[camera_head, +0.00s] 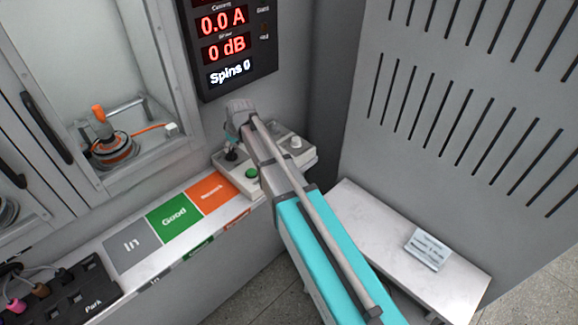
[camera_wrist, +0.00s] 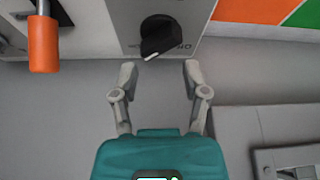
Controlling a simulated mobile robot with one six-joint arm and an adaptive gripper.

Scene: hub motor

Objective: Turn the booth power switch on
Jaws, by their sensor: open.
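In the wrist view a black rotary knob (camera_wrist: 160,36) sits on a pale panel (camera_wrist: 122,15) with small lettering partly hidden around it. A white mark on the knob points toward the lower left of the picture. My gripper (camera_wrist: 161,72) is open and empty, its two fingertips apart just below the knob in the picture. The gap from fingertips to knob is hard to judge. In the head view the control box (camera_head: 309,158) is partly hidden behind my arm. It carries a green button (camera_head: 252,173) and a white button (camera_head: 296,143). My gripper's fingers are not clear there.
An orange cylindrical handle (camera_wrist: 43,46) hangs near the panel. Orange and green tiles (camera_head: 174,218) lie along the ledge. A display (camera_head: 232,45) reads 0.0 A, 0 dB and Spins 0. A glass-fronted booth holds a motor (camera_head: 113,150). A slotted grey wall (camera_head: 440,120) stands right.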

